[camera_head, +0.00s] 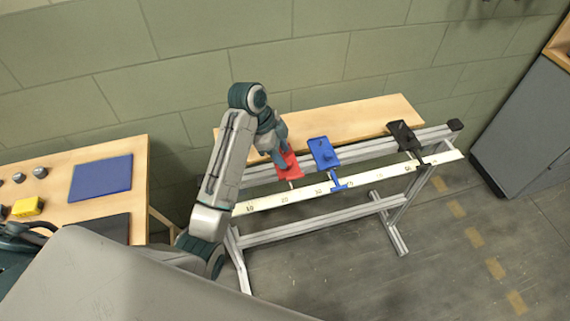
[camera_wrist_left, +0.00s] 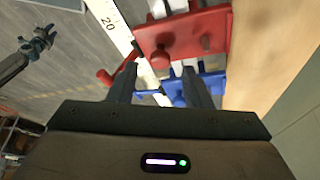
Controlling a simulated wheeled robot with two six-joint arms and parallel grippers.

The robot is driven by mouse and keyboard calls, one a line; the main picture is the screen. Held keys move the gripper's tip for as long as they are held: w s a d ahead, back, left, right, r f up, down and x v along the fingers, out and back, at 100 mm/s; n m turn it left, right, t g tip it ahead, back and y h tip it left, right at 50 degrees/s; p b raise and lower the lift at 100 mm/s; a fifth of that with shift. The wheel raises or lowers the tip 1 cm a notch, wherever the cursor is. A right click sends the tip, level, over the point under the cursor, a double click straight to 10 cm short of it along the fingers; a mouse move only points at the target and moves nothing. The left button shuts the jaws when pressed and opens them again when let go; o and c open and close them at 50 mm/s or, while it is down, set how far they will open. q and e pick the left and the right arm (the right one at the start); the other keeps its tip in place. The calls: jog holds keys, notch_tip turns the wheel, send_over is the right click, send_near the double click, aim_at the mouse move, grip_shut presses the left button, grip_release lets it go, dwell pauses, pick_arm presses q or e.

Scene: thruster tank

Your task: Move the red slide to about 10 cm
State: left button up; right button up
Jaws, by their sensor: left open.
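The red slide (camera_head: 291,166) sits on the rail (camera_head: 365,150) near its left end, close to the 20 mark of the white scale (camera_head: 265,203). In the left wrist view the red slide (camera_wrist_left: 205,38) has a round knob and a pointer arm reaching toward the scale (camera_wrist_left: 116,30). My left gripper (camera_head: 280,148) is over the red slide from behind. In the wrist view its open fingers (camera_wrist_left: 160,72) are just short of the knob, one on either side; contact cannot be told. My right gripper (camera_wrist_left: 38,40) shows small and far off; its jaws are unclear.
A blue slide (camera_head: 323,152) stands right beside the red one, and a black slide (camera_head: 404,136) is farther right. A wooden shelf (camera_head: 360,118) runs behind the rail. A wooden table (camera_head: 60,165) with a blue mat (camera_head: 101,178) stands at left.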

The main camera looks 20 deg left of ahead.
pick_arm(q)
jog(key=shift+d+f+p, duration=0.3)
jog(key=shift+f+p, duration=0.2)
jog(key=shift+f, duration=0.05)
jog(key=shift+w+d+f, duration=0.1)
jog(key=shift+d+f, duration=0.1)
jog(key=shift+f, duration=0.45)
grip_shut()
jog(key=shift+a, duration=0.2)
jog(key=s+a+p, duration=0.2)
jog(key=a, duration=0.1)
jog(key=s+a+p, duration=0.2)
jog(key=a, duration=0.1)
jog(key=s+a+p, duration=0.2)
jog(key=s+a, duration=0.1)
jog(key=a, duration=0.1)
jog(key=shift+s+a+p, duration=0.15)
jog(key=shift+a+p, duration=0.1)
jog(key=shift+p, duration=0.05)
